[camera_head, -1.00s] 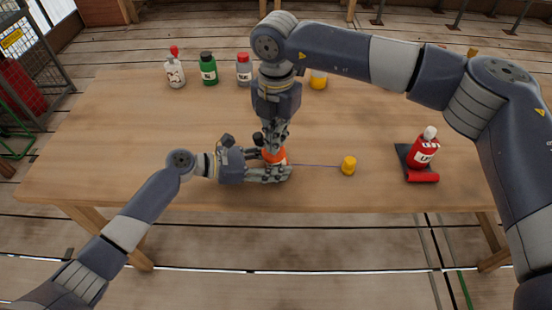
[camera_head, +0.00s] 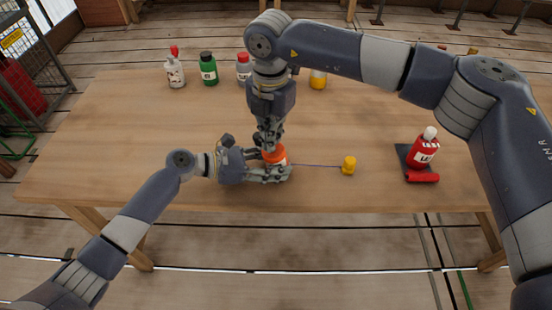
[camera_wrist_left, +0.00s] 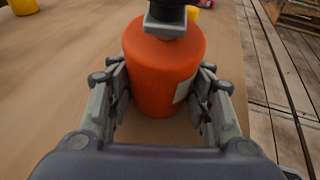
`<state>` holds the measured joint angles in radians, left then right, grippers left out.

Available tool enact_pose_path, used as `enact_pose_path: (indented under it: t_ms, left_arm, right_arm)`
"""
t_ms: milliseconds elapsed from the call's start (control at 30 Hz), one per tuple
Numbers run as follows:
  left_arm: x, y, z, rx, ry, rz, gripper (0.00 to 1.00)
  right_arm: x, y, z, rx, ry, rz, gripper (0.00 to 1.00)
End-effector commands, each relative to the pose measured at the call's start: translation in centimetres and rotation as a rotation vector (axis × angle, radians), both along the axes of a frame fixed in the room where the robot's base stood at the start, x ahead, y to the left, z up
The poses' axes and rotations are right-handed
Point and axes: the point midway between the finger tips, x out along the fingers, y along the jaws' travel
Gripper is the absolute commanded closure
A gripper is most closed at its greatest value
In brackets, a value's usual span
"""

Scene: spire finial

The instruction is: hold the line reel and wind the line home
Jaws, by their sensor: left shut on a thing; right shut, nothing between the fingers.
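The orange line reel (camera_head: 275,154) stands upright near the front edge of the table. My left gripper (camera_head: 272,172) is shut around its body from the left; the left wrist view shows the orange reel (camera_wrist_left: 163,75) between the fingers (camera_wrist_left: 160,105). My right gripper (camera_head: 268,142) points down from above, shut and empty, with its tips at the top of the reel. Whether it touches the reel's top is hard to tell. A thin dark line (camera_head: 318,166) runs from the reel to a yellow weight (camera_head: 348,165) on the table at the right.
A red bottle (camera_head: 423,148) stands on a dark mat with a red roll (camera_head: 422,177) in front. Several bottles stand along the back, including a green one (camera_head: 208,69) and a white one with a red top (camera_head: 175,72). The table's left half is clear.

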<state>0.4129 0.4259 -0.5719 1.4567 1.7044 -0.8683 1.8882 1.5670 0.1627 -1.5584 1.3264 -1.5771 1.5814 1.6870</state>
Motion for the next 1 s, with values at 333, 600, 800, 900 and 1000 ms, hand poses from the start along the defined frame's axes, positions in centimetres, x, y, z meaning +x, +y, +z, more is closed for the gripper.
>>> enact_pose_path:
  t_ms: [333,600,800,900,1000]
  left_arm:
    - [0.0,0.0,0.0,0.000,0.000,0.000,0.66]
    - [0.0,0.0,0.0,0.001,0.000,-0.001,0.66]
    - [-0.1,0.0,0.0,0.000,0.000,-0.002,0.66]
    - [-0.1,-0.1,0.0,0.000,0.000,-0.002,0.66]
    - [-0.1,-0.1,0.0,0.000,0.000,-0.002,0.66]
  right_arm:
    - [0.4,0.4,0.0,0.000,0.000,-0.001,1.00]
    - [0.6,0.5,0.0,0.001,0.000,0.000,1.00]
    - [0.7,0.5,0.0,0.002,-0.001,0.000,1.00]
    - [0.9,0.7,0.0,0.001,-0.002,0.000,1.00]
    - [1.2,0.8,0.0,0.001,-0.002,-0.001,1.00]
